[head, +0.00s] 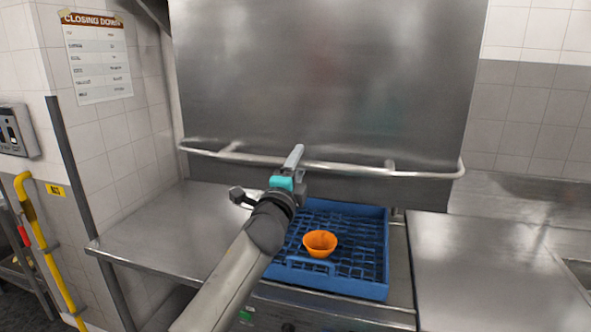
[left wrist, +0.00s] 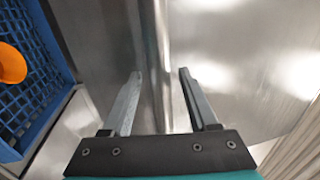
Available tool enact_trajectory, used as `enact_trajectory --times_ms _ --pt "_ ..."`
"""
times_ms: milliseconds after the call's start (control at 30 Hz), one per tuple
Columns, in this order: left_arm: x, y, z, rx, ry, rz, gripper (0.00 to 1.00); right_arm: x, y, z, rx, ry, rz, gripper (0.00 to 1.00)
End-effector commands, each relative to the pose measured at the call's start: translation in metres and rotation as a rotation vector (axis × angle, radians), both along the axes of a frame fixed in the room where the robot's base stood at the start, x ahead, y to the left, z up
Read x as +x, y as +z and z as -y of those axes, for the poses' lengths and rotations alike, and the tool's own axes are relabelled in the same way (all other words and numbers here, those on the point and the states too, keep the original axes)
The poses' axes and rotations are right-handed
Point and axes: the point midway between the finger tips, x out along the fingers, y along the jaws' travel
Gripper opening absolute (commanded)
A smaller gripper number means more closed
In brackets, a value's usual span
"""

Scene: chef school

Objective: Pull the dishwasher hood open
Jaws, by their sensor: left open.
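The stainless dishwasher hood (head: 325,80) stands raised above the wash bay, with a gap between its lower edge and the rack. A long metal handle bar (head: 345,167) runs across its lower front. My left gripper (head: 294,160) is at the middle of this bar, its fingers overlapping it in the head view. In the left wrist view my left gripper (left wrist: 160,95) is open, and the shiny bar (left wrist: 153,50) runs between its two fingers; I cannot tell if they touch it. My right gripper is not in view.
Below the hood, a blue dish rack (head: 365,288) holds an orange bowl (head: 320,242). Steel counters lie left (head: 165,225) and right (head: 490,265), both clear near the hood. A tiled wall with a posted sheet (head: 98,60) and a yellow pipe (head: 45,240) are at left.

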Motion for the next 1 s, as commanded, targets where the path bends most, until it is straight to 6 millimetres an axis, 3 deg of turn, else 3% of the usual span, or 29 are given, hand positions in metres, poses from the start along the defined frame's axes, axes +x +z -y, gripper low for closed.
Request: enact_trajectory --times_ms 267,1000 --pt "-0.014 -0.004 -0.006 0.001 0.001 0.000 0.59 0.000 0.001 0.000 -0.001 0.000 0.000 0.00" --pt "-0.105 -0.024 -0.034 0.001 -0.001 0.000 0.59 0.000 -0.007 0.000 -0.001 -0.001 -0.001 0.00"
